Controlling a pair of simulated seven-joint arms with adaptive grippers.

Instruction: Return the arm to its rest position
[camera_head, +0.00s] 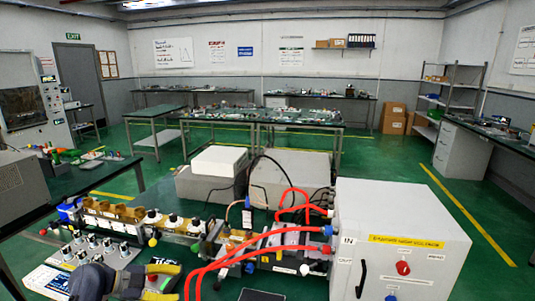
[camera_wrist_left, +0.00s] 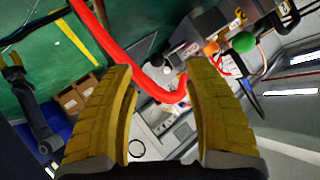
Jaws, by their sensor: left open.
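My left gripper (camera_head: 174,276) is low in the head view, left of centre, beside the front of the bench equipment. In the left wrist view its two yellow fingers (camera_wrist_left: 160,75) stand wide apart, with nothing held between them. A red hose (camera_wrist_left: 135,65) passes beyond the fingertips in that view; whether it touches them I cannot tell. A dark arm with a small yellow end, seemingly my right gripper (camera_wrist_left: 13,62), shows at the left edge of the wrist view. Its jaws are too small to judge. It does not show in the head view.
A white high-voltage cabinet (camera_head: 402,240) stands at the right. Red hoses (camera_head: 255,238) arch from it toward the left gripper. A row of brown blocks (camera_head: 112,215) and a board of silver-topped parts (camera_head: 95,248) lie left of the gripper. Green floor (camera_head: 390,160) is open beyond.

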